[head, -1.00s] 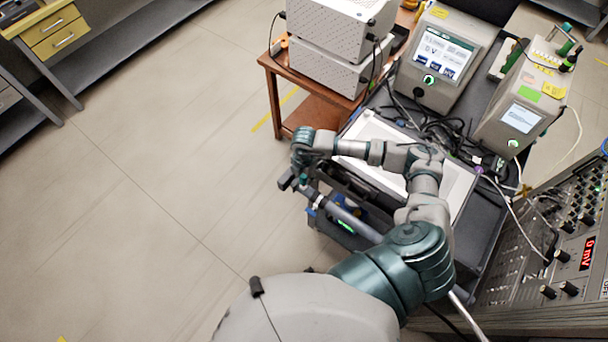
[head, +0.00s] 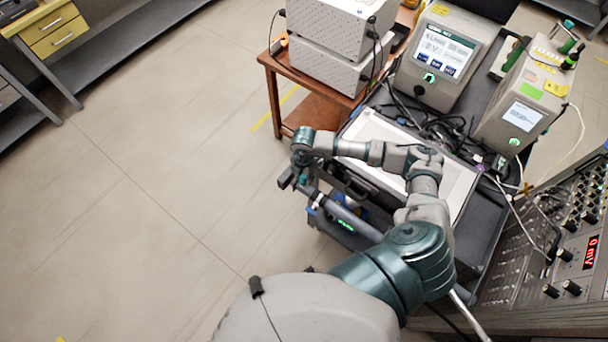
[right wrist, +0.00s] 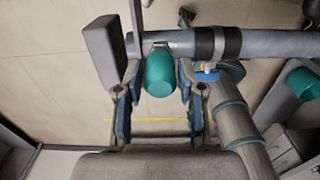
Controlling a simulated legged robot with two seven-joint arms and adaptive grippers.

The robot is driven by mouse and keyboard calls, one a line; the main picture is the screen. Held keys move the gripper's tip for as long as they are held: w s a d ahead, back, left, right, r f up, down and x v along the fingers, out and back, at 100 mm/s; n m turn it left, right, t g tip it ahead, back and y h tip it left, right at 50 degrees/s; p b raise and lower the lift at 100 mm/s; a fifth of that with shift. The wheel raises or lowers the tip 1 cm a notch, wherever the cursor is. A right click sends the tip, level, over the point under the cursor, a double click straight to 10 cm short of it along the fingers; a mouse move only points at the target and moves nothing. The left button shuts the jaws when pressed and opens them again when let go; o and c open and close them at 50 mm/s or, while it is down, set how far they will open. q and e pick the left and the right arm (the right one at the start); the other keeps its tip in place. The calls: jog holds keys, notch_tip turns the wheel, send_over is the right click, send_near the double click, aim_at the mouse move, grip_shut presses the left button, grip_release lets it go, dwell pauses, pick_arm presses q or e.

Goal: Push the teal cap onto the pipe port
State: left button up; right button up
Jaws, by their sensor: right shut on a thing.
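The teal cap (right wrist: 160,74) sits between the two blue-padded fingers of my right gripper (right wrist: 158,88) in the right wrist view. The gripper is shut on it. The cap lies against the side of the grey pipe (right wrist: 275,43), where a short pale metal port (right wrist: 159,44) shows at its upper end. How far the cap sits on the port cannot be told. In the head view my right gripper (head: 294,181) is at the upper left end of the pipe (head: 350,219), and the cap shows only as a tiny teal spot. My left gripper is not in view.
A dark cart (head: 482,240) with cables and a white panel stands beneath my right arm. Instruments with screens (head: 440,52) stand behind it, and a control rack (head: 560,260) is at the right.

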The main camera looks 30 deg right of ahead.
jog(key=shift+s+f+b, duration=0.1)
jog(key=shift+f+b, duration=0.35)
jog(key=shift+f, duration=0.3)
jog(key=o, duration=1.1)
jog(key=shift+r, duration=0.1)
notch_tip(320, 180, up, 12)
jog(key=shift+f, duration=0.15)
